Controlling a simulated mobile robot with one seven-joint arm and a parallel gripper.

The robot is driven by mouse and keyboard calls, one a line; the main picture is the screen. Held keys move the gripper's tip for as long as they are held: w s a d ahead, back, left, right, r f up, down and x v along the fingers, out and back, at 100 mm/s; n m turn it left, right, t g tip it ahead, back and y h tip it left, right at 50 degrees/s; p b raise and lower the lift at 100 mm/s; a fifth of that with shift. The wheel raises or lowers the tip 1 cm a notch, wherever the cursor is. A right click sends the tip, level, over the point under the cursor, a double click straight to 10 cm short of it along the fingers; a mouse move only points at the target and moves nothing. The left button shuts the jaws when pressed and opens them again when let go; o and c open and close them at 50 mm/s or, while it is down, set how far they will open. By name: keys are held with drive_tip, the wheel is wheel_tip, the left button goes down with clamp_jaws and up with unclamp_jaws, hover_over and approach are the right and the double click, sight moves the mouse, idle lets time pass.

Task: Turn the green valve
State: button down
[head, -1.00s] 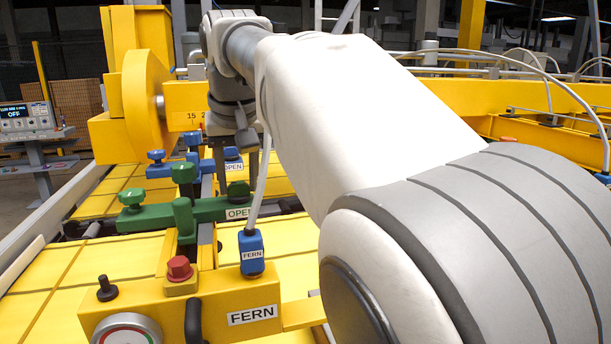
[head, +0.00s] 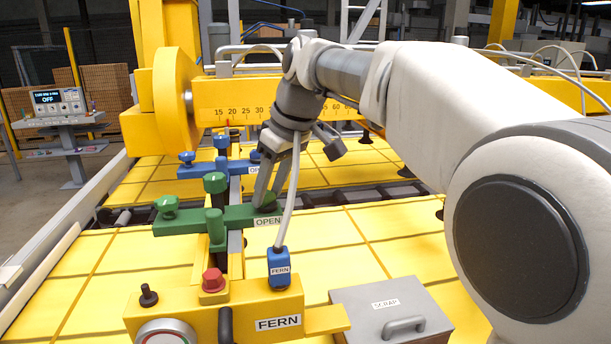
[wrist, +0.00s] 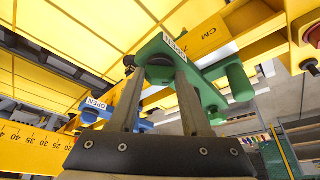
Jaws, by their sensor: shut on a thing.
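The green valve (head: 190,222) is a long green bar with several round green knobs, lying across the yellow frame, with an OPEN label at its right end. My gripper (head: 266,198) reaches down at this right end, its grey fingers on either side of the right knob (head: 268,208). In the wrist view the two fingers of my gripper (wrist: 159,76) are shut on a dark green knob (wrist: 160,72) under the OPEN label. The green bar (wrist: 205,92) runs off to the right there. The fingers partly hide the knob in both views.
A blue valve (head: 205,170) with its own OPEN label lies behind the green one. In front stand a yellow FERN box (head: 245,318) with a red button (head: 213,280), and a grey SCRAP box (head: 390,312). A cable with a blue FERN plug (head: 279,268) hangs near my gripper.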

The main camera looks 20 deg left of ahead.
drive_tip(key=n+p, duration=0.1)
drive_tip(key=n+g+p, duration=0.1)
drive_tip(key=n+p, duration=0.1)
drive_tip(key=n+g+p, duration=0.1)
drive_tip(key=n, duration=0.1)
drive_tip(key=shift+w+r, duration=0.3)
drive_tip(key=shift+w+f+n+g+p, duration=0.1)
drive_tip(key=shift+n+g+p, duration=0.3)
drive_tip(key=shift+n+p, duration=0.6)
drive_tip(key=shift+w+f+n+g+p, duration=0.1)
drive_tip(key=shift+n+g+p, duration=0.45)
drive_tip(key=shift+n, duration=0.75)
drive_tip(key=shift+s, duration=0.1)
drive_tip(key=shift+c, duration=1.8)
unclamp_jaws()
drive_tip(key=v, duration=1.2)
drive_tip(key=shift+a, duration=0.3)
drive_tip(key=shift+s+r+h, duration=0.1)
drive_tip(key=shift+s+h, duration=0.05)
drive_tip(key=shift+h, duration=0.15)
